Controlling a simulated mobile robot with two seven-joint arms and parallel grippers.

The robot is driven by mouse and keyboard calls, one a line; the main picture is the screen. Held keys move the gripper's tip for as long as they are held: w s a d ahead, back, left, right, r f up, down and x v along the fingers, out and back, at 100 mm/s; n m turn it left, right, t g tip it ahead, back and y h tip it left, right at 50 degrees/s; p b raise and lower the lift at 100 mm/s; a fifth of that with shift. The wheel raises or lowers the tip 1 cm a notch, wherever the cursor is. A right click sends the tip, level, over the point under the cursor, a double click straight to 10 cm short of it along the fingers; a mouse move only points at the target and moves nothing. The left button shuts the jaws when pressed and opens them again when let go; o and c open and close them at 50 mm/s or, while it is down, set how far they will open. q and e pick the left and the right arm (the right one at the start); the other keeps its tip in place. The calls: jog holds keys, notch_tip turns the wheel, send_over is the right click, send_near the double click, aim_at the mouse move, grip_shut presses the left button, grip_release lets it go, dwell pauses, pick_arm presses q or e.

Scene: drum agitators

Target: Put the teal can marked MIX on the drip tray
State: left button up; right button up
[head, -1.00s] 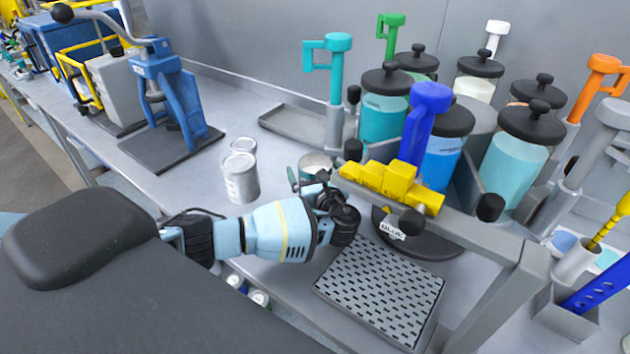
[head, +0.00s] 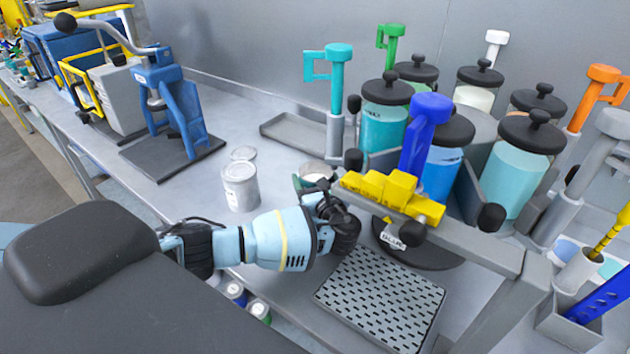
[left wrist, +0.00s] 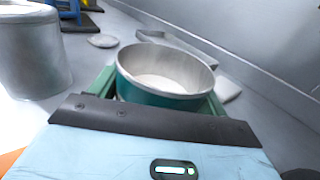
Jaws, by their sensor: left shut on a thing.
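The teal can (left wrist: 165,78) is upright with an open top; its MIX marking is not visible. It also shows in the head view (head: 314,173), partly hidden behind my left gripper. My left gripper (head: 318,188) is shut on the can, with its green fingers on either side in the left wrist view. My right gripper is not in view.
A grey can (head: 240,187) stands left of my gripper, with a round lid (head: 243,153) behind it. A grey frame with a yellow block (head: 385,189) overhangs the drip tray's far side. Liquid-filled jars (head: 447,155) stand behind. A blue press (head: 172,115) stands left.

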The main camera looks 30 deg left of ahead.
pick_arm(q)
jog(key=shift+r, duration=1.65)
jog(key=shift+s+d+r, duration=0.1)
jog(key=shift+s+d, duration=0.05)
jog(key=shift+s, duration=0.1)
jog(key=s+d+r, duration=0.1)
jog(key=s+d, duration=0.5)
jog(key=s, duration=0.7)
jog(key=shift+s+d+r, duration=0.2)
jog(key=shift+s, duration=0.2)
jog(key=shift+s, duration=0.1)
